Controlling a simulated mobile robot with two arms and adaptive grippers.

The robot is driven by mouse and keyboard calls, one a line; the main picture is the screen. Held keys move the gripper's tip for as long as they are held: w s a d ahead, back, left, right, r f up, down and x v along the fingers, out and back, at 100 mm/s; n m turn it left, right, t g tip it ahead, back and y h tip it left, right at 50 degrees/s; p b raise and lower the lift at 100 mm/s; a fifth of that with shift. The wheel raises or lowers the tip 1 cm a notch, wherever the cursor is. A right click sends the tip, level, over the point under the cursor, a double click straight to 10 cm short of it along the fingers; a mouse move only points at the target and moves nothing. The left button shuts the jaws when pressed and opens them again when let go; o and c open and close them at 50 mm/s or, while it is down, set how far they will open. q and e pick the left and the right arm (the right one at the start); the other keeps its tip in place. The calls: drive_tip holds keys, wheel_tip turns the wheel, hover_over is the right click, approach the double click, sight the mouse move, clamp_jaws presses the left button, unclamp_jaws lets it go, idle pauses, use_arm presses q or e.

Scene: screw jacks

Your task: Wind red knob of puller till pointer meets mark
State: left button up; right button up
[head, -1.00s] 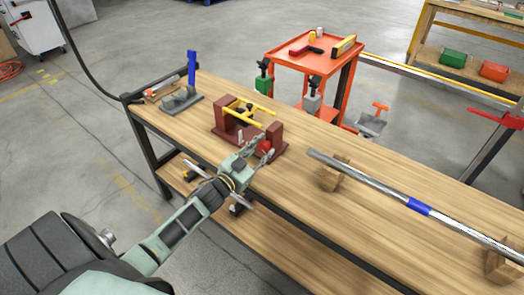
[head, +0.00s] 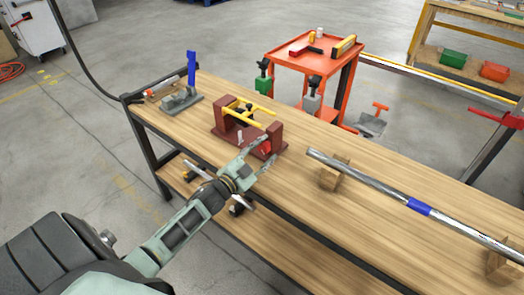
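The puller (head: 276,135) is a dark red frame with yellow bars, standing on the wooden workbench. Its red knob (head: 266,147) is on the near right side of the frame, partly hidden by my gripper. My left gripper (head: 263,153) reaches in from the lower left with its two fingers spread apart, their tips close to the knob. I cannot tell whether the fingertips touch it. The pointer and the mark cannot be made out at this size. My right gripper is not in view.
A grey fixture with a blue upright handle (head: 191,68) stands at the bench's far left. A long metal bar with a blue band (head: 419,207) rests on wooden blocks to the right. An orange cart (head: 298,48) stands behind. Bare bench top lies between puller and bar.

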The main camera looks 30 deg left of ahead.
use_arm(q)
drive_tip(key=shift+s+a+r, duration=0.1)
drive_tip(key=shift+a+r, duration=0.05)
drive_tip(key=shift+a, duration=0.1)
idle(0.4)
drive_tip(key=s, duration=1.2)
drive_tip(key=shift+a, duration=0.45)
drive_tip(key=shift+d, duration=0.1)
